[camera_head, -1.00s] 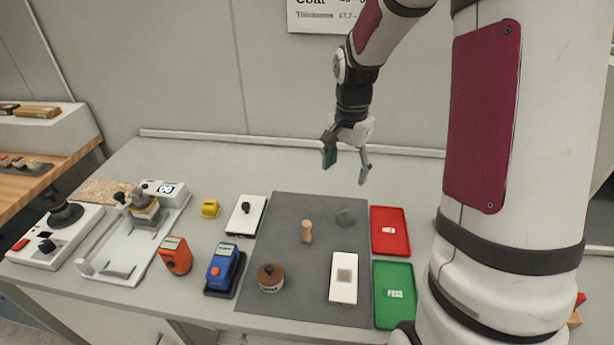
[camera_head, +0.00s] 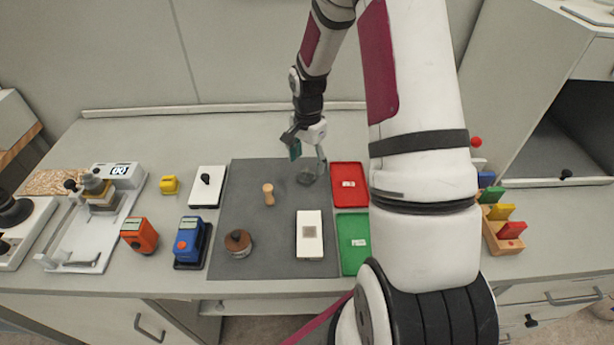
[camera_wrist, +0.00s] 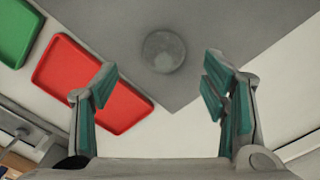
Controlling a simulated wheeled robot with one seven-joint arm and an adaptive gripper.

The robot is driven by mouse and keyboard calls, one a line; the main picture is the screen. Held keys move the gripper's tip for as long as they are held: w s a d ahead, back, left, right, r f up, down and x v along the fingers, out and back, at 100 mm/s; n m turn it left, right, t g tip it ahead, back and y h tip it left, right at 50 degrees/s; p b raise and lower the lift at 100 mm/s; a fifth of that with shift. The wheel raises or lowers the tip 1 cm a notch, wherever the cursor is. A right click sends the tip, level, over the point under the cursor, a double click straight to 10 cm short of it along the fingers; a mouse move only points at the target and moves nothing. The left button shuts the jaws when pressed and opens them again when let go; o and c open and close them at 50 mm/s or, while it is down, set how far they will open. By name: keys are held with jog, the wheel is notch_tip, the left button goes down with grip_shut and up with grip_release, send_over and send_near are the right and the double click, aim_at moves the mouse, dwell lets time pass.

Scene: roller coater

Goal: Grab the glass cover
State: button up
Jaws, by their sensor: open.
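The glass cover (camera_head: 307,174) is a small clear, round piece on the dark grey mat (camera_head: 255,258), near its back right corner. In the wrist view the glass cover (camera_wrist: 163,51) shows as a faint grey disc ahead of my gripper, between the lines of the two fingers. My gripper (camera_head: 308,152) is above and just behind the cover in the head view. In the wrist view my gripper (camera_wrist: 160,95) is open and empty, with its teal pads wide apart. I cannot tell the exact height gap to the cover.
A red tray (camera_head: 349,199) lies right of the cover, with a green tray (camera_head: 353,231) in front of it. A wooden peg-like piece (camera_head: 268,194), a brown jar (camera_head: 238,243) and a white plate (camera_head: 309,222) stand on the mat. Blue (camera_head: 188,237) and orange (camera_head: 140,235) devices stand left.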

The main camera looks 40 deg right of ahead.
aim_at(306, 169)
jog(key=shift+w+a+f+p, duration=0.15)
jog(key=shift+f+p, duration=0.4)
jog(key=shift+f, duration=1.95)
jog(key=c, duration=1.2)
